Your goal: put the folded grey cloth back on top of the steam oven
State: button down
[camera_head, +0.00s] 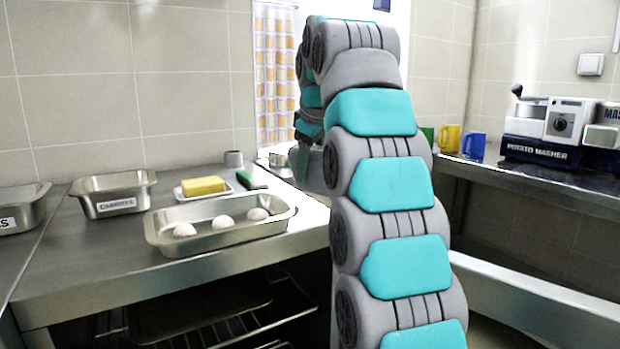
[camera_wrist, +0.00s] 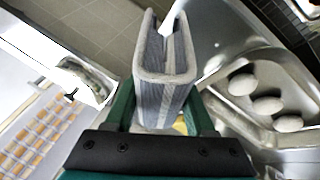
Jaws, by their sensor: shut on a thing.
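The folded grey cloth (camera_wrist: 163,85) stands between the two green fingers of my gripper (camera_wrist: 162,112) in the wrist view. My gripper is shut on it, and the cloth's folded layers point away from my gripper. I cannot make out which thing is the steam oven in either view.
A steel tray with three pale round pieces (camera_head: 160,243) stands on the counter (camera_head: 90,270). Mugs (camera_head: 474,146) and the potato masher (camera_head: 540,151) stand at right.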

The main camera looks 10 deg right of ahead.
aim_at(310, 180)
jog(key=shift+f+b, duration=0.3)
jog(key=shift+f, duration=1.45)
jog(key=shift+f, duration=0.1)
jog(key=shift+c, duration=1.2)
grip_release()
